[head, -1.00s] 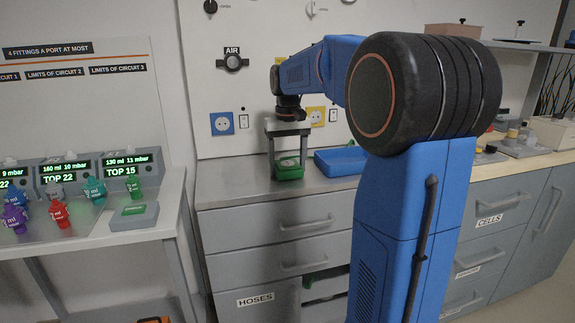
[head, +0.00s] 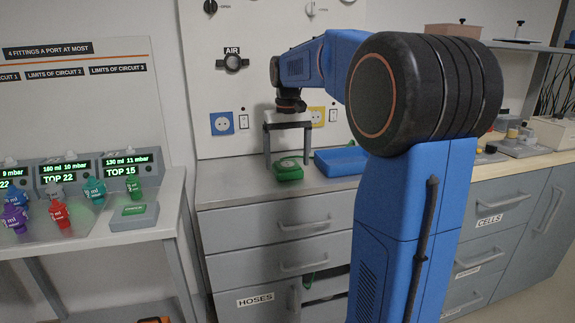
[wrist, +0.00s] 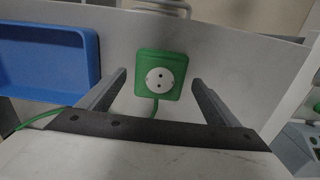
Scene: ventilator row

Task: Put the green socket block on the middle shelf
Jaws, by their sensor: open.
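The green socket block (head: 288,172) lies on the steel counter, with its round white socket face up in the wrist view (wrist: 160,75). A green cord shows below it in the wrist view. My gripper (head: 287,156) is above the block, pointing down, with its jaws apart. In the wrist view the block shows between the two fingers (wrist: 157,92), with a gap on each side; neither finger touches it. I cannot make out which surface is the middle shelf.
A blue tray (head: 342,160) stands on the counter right of the block. A wall panel with sockets rises behind. Below the counter are drawers (head: 275,220) and an open gap with something green inside. A side table (head: 100,235) with coloured fittings stands at left.

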